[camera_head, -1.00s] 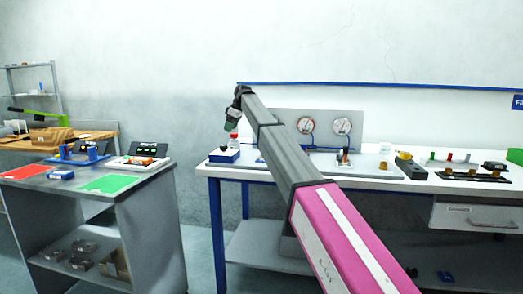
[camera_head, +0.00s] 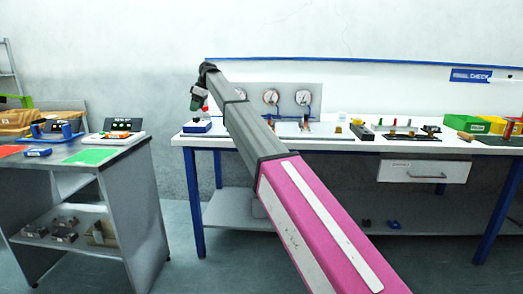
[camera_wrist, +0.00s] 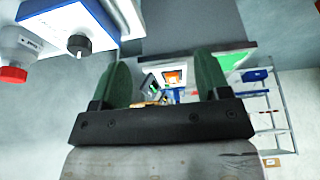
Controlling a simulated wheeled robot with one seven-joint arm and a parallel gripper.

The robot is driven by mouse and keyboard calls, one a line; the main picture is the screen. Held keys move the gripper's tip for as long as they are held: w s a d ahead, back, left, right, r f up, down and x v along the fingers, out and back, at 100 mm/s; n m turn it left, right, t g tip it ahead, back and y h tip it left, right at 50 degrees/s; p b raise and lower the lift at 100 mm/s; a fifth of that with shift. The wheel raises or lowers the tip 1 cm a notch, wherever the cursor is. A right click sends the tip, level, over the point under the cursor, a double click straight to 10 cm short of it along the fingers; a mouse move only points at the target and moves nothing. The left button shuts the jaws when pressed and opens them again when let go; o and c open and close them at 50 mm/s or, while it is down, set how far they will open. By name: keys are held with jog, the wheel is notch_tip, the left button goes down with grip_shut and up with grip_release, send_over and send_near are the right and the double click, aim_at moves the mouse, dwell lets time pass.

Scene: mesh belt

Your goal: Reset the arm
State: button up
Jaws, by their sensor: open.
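My gripper (camera_wrist: 163,85) shows in the wrist view with its two green fingers wide apart and nothing between them. In the head view my gripper (camera_head: 196,103) is at the far end of my outstretched grey and magenta arm. It hangs over the left end of the white workbench (camera_head: 430,145), close to a blue and white box (camera_head: 197,126). A small bottle with a red cap shows beside the box in the wrist view (camera_wrist: 14,73). Whether the gripper touches anything there cannot be told.
A panel with gauges (camera_head: 271,97) stands at the bench's back. Small parts, green and yellow bins (camera_head: 465,122) and a drawer (camera_head: 425,172) are to the right. A grey cabinet (camera_head: 135,215) with green and red mats stands left, with a floor gap between.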

jog(key=s+d+f+m+h, duration=0.1)
jog(key=s+d+f+m, duration=0.3)
jog(key=d+f, duration=0.65)
jog(key=s+d+f+m, duration=0.2)
jog(key=s+d+f, duration=0.3)
jog(key=d+f, duration=0.55)
jog(key=s+d+f+m+h, duration=0.1)
jog(key=s+d+f+m, duration=0.2)
jog(key=s+d+f, duration=0.7)
jog(key=s+d+f+m+h, duration=0.2)
jog(key=s+d+f+m, duration=0.6)
jog(key=s+d+f, duration=1)
jog(key=s+f, duration=0.3)
jog(key=s, duration=0.1)
jog(key=shift+d, duration=0.35)
dwell(1.7)
